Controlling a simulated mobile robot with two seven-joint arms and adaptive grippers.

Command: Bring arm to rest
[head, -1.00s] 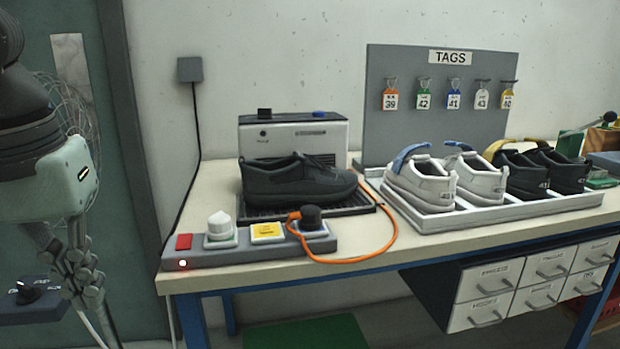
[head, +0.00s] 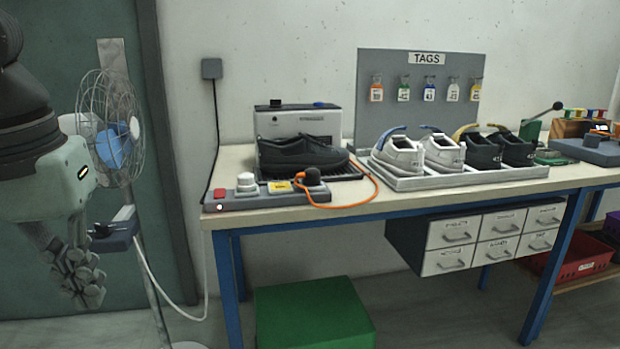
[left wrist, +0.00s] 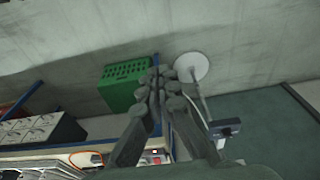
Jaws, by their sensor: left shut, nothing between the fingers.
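My left gripper (head: 88,292) hangs pointing down at the left of the head view, left of the workbench (head: 262,218) and clear of it. Its fingers are shut with nothing between them. In the left wrist view the closed fingers (left wrist: 158,80) lie over the floor, with the green crate and the fan's round base (left wrist: 191,67) beyond them. My right gripper is in neither view.
A fan (head: 108,120) with a switch box (head: 112,236) stands beside my left arm. A green crate (head: 315,315) sits on the floor.

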